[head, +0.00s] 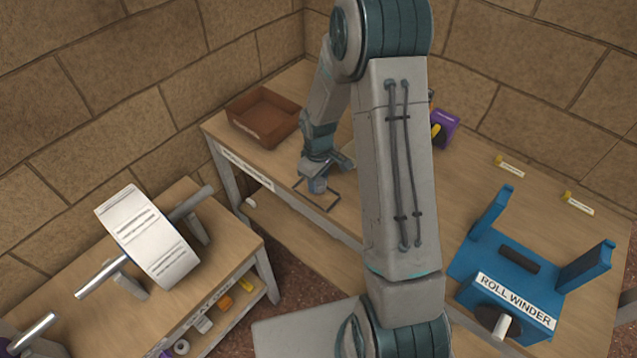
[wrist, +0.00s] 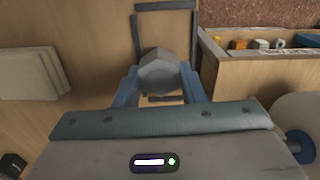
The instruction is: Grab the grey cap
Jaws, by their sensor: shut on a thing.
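The grey cap (wrist: 160,70) is a faceted, light grey piece seen in the wrist view. It sits between the two blue-grey fingers of my gripper (wrist: 160,84), which is shut on it. In the head view my gripper (head: 317,186) points down over a dark square outline (head: 328,208) on the wooden table, near its front left edge. The cap shows there as a small grey-blue shape between the fingers. I cannot tell whether the cap touches the table. Part of the outline also shows behind the cap in the wrist view (wrist: 166,7).
A brown tray (head: 250,128) stands at the table's back left corner. A blue roll winder (head: 480,258) stands at the right, and a purple item (head: 444,127) is behind my arm. A lower bench (head: 222,246) at the left bears a white paper roll (head: 147,235).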

